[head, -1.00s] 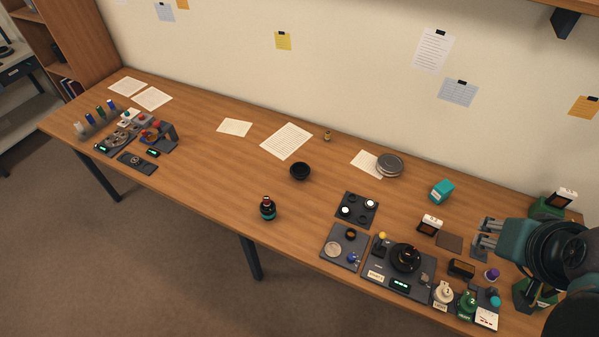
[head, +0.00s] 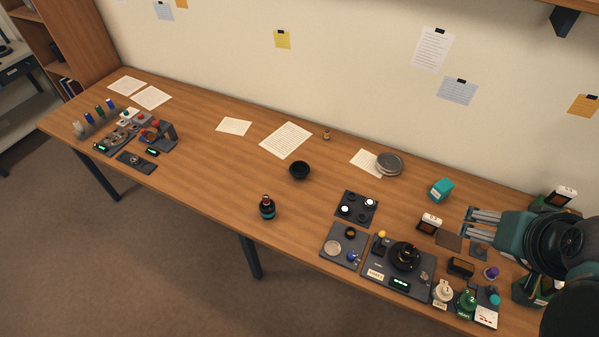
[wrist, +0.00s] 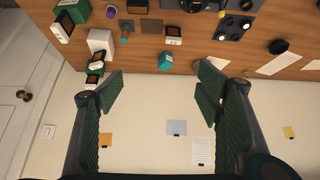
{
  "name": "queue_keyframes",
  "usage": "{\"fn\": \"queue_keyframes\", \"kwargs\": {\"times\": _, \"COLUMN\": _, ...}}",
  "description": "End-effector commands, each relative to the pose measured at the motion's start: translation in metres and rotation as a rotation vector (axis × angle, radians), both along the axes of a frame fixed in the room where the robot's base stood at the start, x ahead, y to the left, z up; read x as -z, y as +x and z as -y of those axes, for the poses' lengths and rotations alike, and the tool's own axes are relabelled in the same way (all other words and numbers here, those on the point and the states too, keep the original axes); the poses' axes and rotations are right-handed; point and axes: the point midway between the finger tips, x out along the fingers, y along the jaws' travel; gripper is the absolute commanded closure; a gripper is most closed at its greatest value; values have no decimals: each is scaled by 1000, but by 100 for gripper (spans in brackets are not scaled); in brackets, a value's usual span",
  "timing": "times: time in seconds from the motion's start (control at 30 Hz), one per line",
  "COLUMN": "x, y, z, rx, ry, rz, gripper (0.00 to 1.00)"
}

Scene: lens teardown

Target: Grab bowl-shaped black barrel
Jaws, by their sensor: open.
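The bowl-shaped black barrel (head: 299,170) sits on the middle of the wooden table, right of the large sheet of paper. It looks like a small dark round bowl with its hollow facing up. My gripper (head: 468,221) is at the right end of the table, far from the barrel, with its fingers pointing left. In the wrist view my gripper (wrist: 160,82) is open, with nothing between its fingers.
A dark bottle (head: 267,208) stands in front of the barrel. A round grey tin (head: 389,164) and a dark tray with small parts (head: 356,209) lie between barrel and gripper. A teal box (head: 441,190) stands near my gripper. The table around the barrel is mostly clear.

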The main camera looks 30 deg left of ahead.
Motion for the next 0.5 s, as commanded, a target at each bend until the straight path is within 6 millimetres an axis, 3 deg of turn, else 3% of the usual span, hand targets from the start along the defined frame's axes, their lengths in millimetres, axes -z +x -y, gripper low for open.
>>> {"fn": "queue_keyframes", "kwargs": {"times": 0.5, "x": -6, "y": 61, "z": -49, "rx": -155, "ry": -63, "rz": -51, "gripper": 35}}
